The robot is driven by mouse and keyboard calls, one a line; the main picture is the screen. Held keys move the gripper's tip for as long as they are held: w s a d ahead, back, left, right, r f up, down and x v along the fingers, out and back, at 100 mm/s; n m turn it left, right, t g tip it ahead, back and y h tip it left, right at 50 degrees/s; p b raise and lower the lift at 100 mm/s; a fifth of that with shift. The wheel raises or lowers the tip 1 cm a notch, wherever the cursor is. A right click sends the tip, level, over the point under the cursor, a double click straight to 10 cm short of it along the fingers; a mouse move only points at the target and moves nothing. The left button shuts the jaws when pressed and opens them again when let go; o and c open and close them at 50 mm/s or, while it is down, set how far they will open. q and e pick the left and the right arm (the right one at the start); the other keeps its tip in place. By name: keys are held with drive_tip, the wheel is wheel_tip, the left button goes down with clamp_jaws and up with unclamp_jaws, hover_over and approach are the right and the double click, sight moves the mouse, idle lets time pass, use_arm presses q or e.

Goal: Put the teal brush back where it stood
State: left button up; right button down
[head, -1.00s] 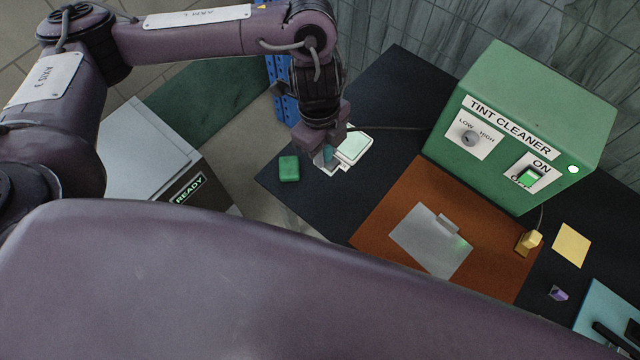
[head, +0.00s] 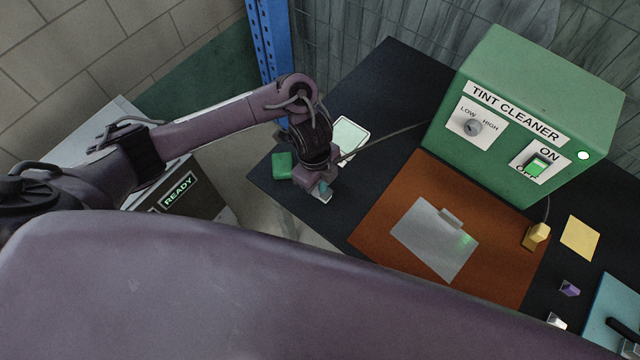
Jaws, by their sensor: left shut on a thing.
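The teal brush (head: 325,187) shows only as a small teal patch at the jaws of my left gripper (head: 322,191). The gripper is shut on it and hides most of it. They are over the near left part of the dark tabletop (head: 385,75). I cannot tell whether the brush touches the table. A pale light-green plate with a white rim (head: 350,133) lies just behind the gripper, partly covered by the wrist. A green block (head: 282,165) lies to the gripper's left, near the table's edge. My right gripper is not in view.
The green tint cleaner box (head: 540,95) stands at the back right, its light lit. An orange mat (head: 375,215) bears a grey plate (head: 425,240). A yellow piece (head: 536,236), yellow note (head: 580,238) and purple piece (head: 570,288) lie right. My large arm link blocks the foreground.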

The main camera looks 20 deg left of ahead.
use_arm(q)
drive_tip(key=shift+f, duration=0.2)
drive_tip(key=shift+f, duration=0.15)
drive_tip(key=o, duration=0.9)
drive_tip(key=shift+o, duration=0.4)
wheel_tip(320, 180, up, 12)
drive_tip(key=a+p, duration=0.1)
drive_tip(key=p, duration=0.2)
drive_tip(key=shift+w+a+p, duration=0.15)
drive_tip(key=shift+w+p, duration=0.1)
drive_tip(key=shift+p, duration=0.15)
